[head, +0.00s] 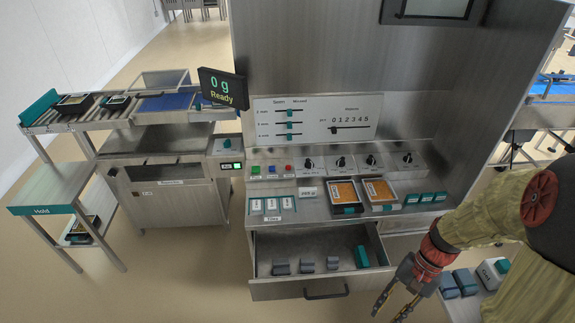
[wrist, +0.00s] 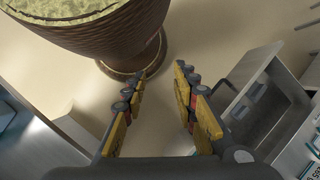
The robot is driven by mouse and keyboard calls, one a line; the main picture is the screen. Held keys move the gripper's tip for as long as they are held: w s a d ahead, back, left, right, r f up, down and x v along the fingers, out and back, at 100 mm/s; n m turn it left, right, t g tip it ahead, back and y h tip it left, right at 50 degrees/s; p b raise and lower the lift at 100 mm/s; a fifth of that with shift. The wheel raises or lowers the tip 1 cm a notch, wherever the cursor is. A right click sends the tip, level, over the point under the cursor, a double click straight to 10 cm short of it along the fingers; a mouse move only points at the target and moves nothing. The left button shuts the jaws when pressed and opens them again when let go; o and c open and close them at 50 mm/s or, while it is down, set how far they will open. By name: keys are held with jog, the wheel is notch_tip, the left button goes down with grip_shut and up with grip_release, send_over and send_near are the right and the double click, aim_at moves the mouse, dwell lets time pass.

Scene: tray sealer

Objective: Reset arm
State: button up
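My gripper (head: 397,301) is at the lower right of the head view, in front of the tray sealer cabinet and to the right of its open drawer. In the wrist view my gripper (wrist: 160,105) has its two yellow-padded fingers apart, with only floor between them. It holds nothing. The arm comes in from the right edge of the head view, bent down toward the floor. The open drawer (head: 325,287) shows grey blocks and one teal block inside. The drawer also shows in the wrist view (wrist: 262,112), right of the fingers.
The cabinet counter (head: 320,212) holds two orange-filled trays (head: 344,194), knobs and buttons. A display (head: 222,88) reads 0 g Ready. A conveyor (head: 128,112) and a Hold table (head: 50,190) stand left. Blue-grey blocks (head: 466,281) lie right of my gripper. Floor is free at lower left.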

jog(key=a+r+n+t+h, duration=0.2)
jog(key=a+r+n+t, duration=0.2)
jog(key=r, duration=0.8)
jog(key=a+r+n+t+h, duration=0.2)
jog(key=a+r+n+t, duration=0.2)
jog(key=r, duration=0.8)
jog(key=shift+w+a+n, duration=0.35)
jog(key=shift+a+n, duration=0.15)
jog(key=shift+a, duration=0.35)
